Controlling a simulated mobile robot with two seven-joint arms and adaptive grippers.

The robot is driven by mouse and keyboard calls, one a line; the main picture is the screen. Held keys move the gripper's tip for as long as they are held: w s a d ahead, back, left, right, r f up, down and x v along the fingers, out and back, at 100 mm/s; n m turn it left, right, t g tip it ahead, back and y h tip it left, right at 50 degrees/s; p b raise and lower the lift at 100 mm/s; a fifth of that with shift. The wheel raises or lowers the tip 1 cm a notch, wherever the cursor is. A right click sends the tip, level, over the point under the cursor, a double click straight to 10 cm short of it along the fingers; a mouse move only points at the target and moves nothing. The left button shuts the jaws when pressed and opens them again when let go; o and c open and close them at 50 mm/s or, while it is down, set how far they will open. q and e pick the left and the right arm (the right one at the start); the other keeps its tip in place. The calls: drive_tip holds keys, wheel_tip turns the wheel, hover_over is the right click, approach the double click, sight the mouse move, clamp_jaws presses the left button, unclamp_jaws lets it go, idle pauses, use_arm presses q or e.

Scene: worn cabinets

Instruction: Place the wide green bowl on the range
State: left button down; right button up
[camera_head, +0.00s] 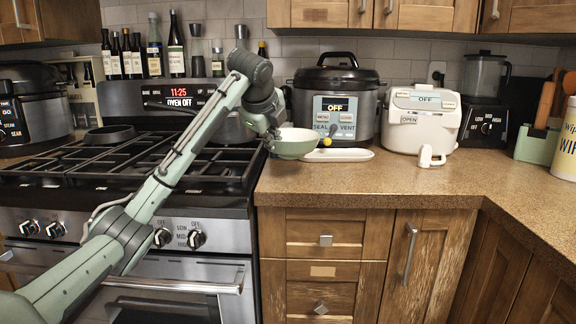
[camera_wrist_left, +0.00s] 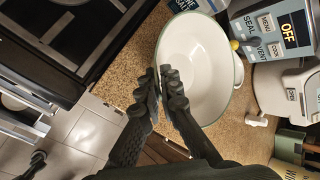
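The wide green bowl (camera_head: 296,146) is pale green outside and cream inside. It is at the left end of the counter, near the range's right edge; I cannot tell whether it touches the counter. My left gripper (camera_head: 272,140) is at the bowl's left rim. In the left wrist view, its two fingers (camera_wrist_left: 161,78) are close together with the rim of the bowl (camera_wrist_left: 194,66) between them, one finger inside and one outside. The range (camera_head: 118,168) has black grates and stands left of the counter. My right gripper is not in view.
A pressure cooker (camera_head: 336,100), white appliance (camera_head: 421,118) and blender (camera_head: 484,95) line the wall. The front grates look clear.

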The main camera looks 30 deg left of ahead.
sight(285, 143)
use_arm(q)
drive_tip(key=shift+w+d+f, duration=0.45)
drive_tip(key=shift+w+d, duration=0.05)
drive_tip(key=shift+d, duration=0.15)
drive_tip(key=shift+w+d+f, duration=0.45)
drive_tip(key=shift+w+d, duration=0.05)
drive_tip(key=shift+d, duration=0.1)
drive_tip(key=shift+f, duration=2)
drive_tip(key=c, duration=1.7)
unclamp_jaws()
drive_tip(key=v, duration=1.2)
